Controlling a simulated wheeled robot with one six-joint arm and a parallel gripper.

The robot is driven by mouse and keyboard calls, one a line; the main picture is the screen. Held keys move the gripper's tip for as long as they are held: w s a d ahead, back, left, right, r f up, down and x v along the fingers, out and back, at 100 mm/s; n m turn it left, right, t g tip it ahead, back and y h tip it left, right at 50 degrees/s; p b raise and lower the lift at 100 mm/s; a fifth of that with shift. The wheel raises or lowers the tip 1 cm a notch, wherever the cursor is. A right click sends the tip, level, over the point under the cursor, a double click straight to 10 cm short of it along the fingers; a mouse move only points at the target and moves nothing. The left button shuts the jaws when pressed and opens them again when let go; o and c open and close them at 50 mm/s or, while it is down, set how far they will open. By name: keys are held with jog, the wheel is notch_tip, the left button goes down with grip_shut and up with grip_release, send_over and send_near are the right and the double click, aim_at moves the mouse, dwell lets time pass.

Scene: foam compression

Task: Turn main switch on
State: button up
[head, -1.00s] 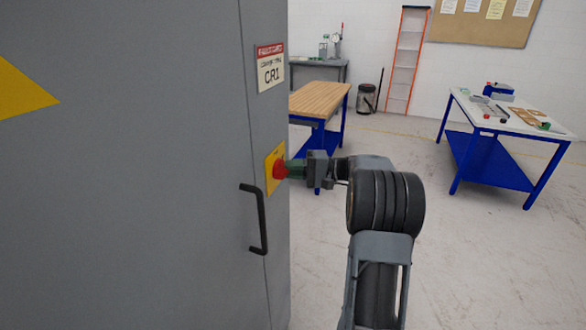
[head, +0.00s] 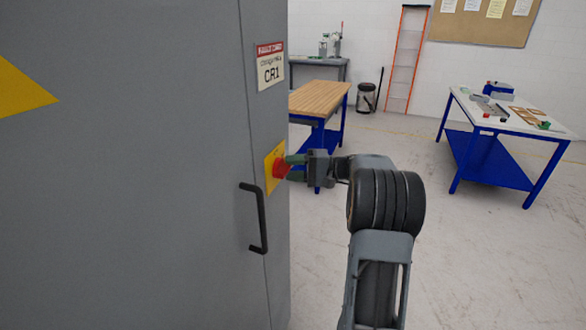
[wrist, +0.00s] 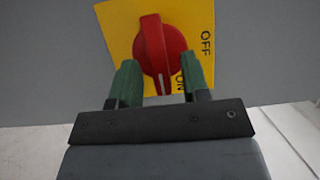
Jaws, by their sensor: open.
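The main switch is a red rotary knob (head: 281,169) on a yellow plate (head: 269,176) on the grey cabinet's side. In the wrist view the knob (wrist: 152,45) has its ridge nearly upright, and its white mark is at the lower end, near the word ON. OFF is printed at the upper right of the plate (wrist: 120,22). My gripper (head: 291,167) is open at the knob. In the wrist view its green fingers (wrist: 160,78) stand on either side of the knob's lower part, with gaps visible. Finger contact with the plate cannot be told.
The grey cabinet (head: 130,200) fills the left, with a black handle (head: 260,225) just below the switch and a CR1 label (head: 271,68) above. A wooden-topped bench (head: 318,97) and a white-topped table (head: 505,118) stand behind. The floor at right is clear.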

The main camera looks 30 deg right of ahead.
jog(key=b+v, duration=0.2)
jog(key=v, duration=1.1)
jog(key=shift+d, duration=0.25)
notch_tip(320, 180, down, 10)
jog(key=a+m+g+h, duration=0.1)
jog(key=m+h, duration=0.4)
jog(key=s+a+f+g+h, duration=0.4)
jog(key=s+a, duration=0.1)
jog(key=a, duration=0.2)
jog(key=s+a+r+n+t+h, duration=0.1)
jog(key=s+a+n+h, duration=0.6)
jog(key=a, duration=0.9)
jog(key=shift+s+r+n, duration=0.6)
jog(key=shift+s+n, duration=1)
jog(key=shift+s, duration=1)
jog(key=shift+a, duration=0.1)
